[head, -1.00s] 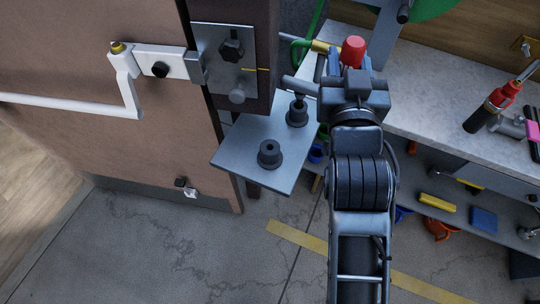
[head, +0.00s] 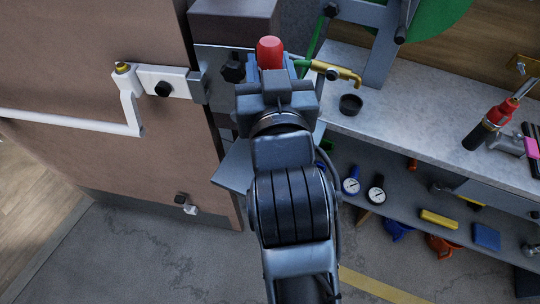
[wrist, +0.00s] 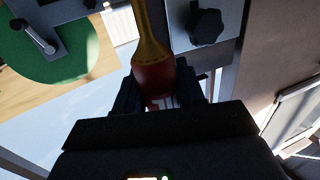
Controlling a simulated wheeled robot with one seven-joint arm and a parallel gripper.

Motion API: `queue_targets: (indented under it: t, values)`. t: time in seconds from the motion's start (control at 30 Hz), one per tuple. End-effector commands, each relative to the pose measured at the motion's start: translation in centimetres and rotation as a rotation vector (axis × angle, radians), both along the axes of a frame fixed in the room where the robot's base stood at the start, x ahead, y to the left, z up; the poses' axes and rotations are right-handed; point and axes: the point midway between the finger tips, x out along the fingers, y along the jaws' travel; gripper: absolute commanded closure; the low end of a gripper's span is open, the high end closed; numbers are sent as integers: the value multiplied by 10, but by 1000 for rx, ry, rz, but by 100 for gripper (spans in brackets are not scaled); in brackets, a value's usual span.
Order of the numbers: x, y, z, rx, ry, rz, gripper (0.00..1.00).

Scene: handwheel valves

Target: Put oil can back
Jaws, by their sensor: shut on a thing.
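The oil can (head: 270,52) shows as a red rounded shape above my gripper (head: 272,78) in the head view. In the wrist view the oil can (wrist: 154,76) has a red part between the fingers and a brass-coloured part reaching away from it. My gripper (wrist: 160,98) is shut on the can and holds it in front of the dark post by the door. The fingertips' contact with the can is partly in shadow. A small black round cup (head: 351,104) stands empty on the grey bench top (head: 400,120), to the right of my gripper.
A metal plate (head: 233,168) is mostly hidden by my arm. The door (head: 90,60) with its white handle is at left.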

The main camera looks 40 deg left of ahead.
Motion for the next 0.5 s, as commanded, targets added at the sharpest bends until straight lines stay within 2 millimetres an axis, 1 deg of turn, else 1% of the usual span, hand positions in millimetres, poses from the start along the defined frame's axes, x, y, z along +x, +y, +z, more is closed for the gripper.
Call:
queue_targets:
  t: [0.03,0.1,0.33,0.4,0.5]
  values:
    - [-1,0,-13,-5,2,1,92]
    - [-1,0,-30,-6,2,2,92]
    - [-1,0,-86,-5,1,2,92]
    - [0,0,-99,-4,1,1,92]
    - [-1,0,-112,-1,0,1,92]
